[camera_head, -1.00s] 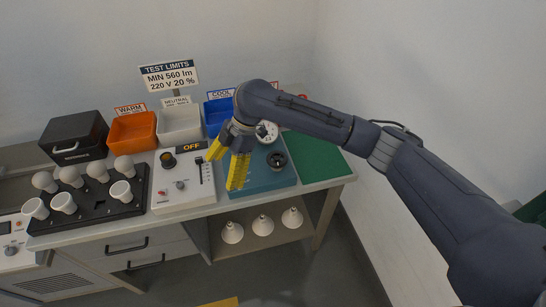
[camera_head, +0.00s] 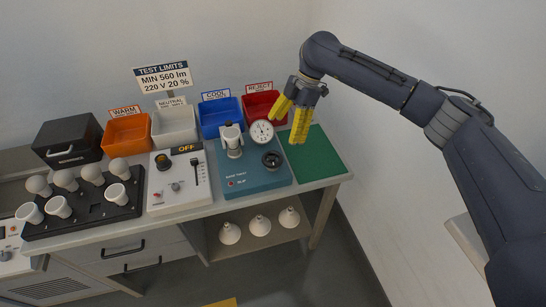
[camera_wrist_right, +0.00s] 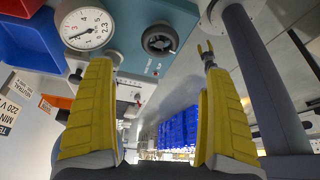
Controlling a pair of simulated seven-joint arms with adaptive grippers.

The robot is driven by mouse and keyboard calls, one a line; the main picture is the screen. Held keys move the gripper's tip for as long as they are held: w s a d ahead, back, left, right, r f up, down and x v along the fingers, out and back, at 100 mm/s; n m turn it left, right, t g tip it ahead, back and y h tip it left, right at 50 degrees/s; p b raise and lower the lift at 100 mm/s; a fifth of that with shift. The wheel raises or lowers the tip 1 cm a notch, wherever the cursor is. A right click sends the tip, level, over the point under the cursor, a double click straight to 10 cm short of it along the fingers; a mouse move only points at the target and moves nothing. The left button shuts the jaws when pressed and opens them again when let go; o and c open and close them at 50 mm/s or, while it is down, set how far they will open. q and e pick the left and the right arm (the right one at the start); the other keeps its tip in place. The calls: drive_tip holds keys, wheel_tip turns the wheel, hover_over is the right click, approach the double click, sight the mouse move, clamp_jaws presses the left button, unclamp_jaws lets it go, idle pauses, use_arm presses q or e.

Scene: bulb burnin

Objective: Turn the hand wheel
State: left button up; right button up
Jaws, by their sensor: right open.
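The hand wheel (camera_head: 271,159) is a small black round wheel on the front right of the teal test unit (camera_head: 262,182). It also shows in the right wrist view (camera_wrist_right: 159,39), beyond and between the fingertips. My right gripper (camera_head: 287,129) is open and empty, with yellow fingers wide apart. It hangs above the right rear of the teal unit and the green mat, apart from the wheel.
On the teal unit stand a dial gauge (camera_head: 261,132) and a white-topped fixture (camera_head: 232,139). A green mat (camera_head: 318,163) lies clear to the right. Red (camera_head: 262,110) and blue (camera_head: 220,116) bins stand behind. A control box (camera_head: 179,188) and bulb rack (camera_head: 85,213) are left.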

sight(273, 157)
drive_tip(key=x, duration=1.2)
drive_tip(key=c, duration=1.3)
